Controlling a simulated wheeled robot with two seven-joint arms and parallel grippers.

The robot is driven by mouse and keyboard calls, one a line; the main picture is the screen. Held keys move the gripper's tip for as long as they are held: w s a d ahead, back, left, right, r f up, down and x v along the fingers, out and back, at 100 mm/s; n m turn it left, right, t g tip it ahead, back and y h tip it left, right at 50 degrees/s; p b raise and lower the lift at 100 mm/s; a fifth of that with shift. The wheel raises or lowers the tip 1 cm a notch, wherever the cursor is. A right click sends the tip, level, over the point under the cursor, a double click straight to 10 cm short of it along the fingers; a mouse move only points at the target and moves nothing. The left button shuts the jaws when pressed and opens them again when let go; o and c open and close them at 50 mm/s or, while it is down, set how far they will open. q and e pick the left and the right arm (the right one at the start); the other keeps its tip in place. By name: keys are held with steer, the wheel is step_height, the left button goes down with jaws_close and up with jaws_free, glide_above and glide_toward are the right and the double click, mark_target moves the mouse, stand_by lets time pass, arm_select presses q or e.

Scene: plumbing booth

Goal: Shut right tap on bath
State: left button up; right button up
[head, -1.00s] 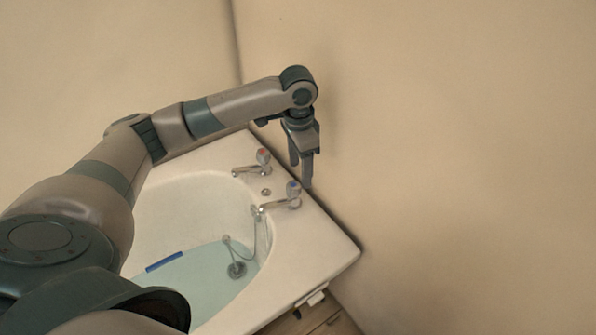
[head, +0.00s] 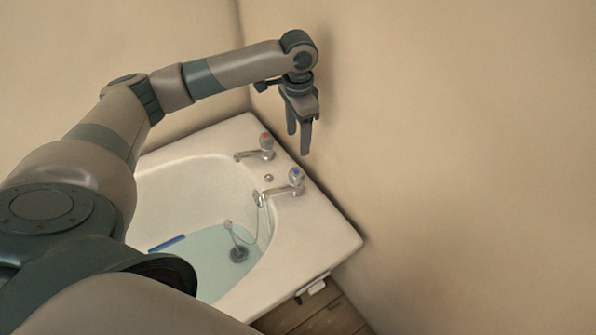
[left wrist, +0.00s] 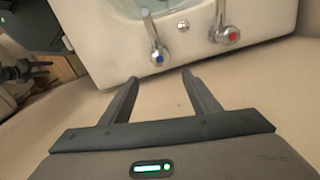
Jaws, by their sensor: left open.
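The white bath (head: 335,240) has two chrome taps on its corner rim. The blue-marked tap (head: 296,178) is on the right in the head view, and the red-marked tap (head: 266,143) is farther back. In the left wrist view, the blue-marked tap (left wrist: 157,55) is left of the red-marked tap (left wrist: 229,36). My left gripper (head: 299,142) is open and empty, pointing down above the blue-marked tap's handle and apart from it. Its spread fingers (left wrist: 160,78) show in the left wrist view. What seems to be my right gripper shows small at that view's left edge, its jaws unclear.
Bare walls meet behind the bath, one close beside the taps and my left gripper. The bath holds water, a plug on a chain (head: 238,253) and a blue strip (head: 167,243). Wooden floor (head: 325,312) shows at the bottom.

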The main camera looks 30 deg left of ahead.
mark_target(298, 171)
arm_select(q)
step_height(298, 171, down, 14)
steer(key=shift+f, duration=0.6)
arm_select(e)
steer(key=shift+s+d, duration=0.1)
steer(key=shift+s, duration=0.15)
steer(key=shift+s, duration=0.1)
arm_select(q)
steer(key=c, duration=1.1)
steer(key=shift+o, duration=0.2)
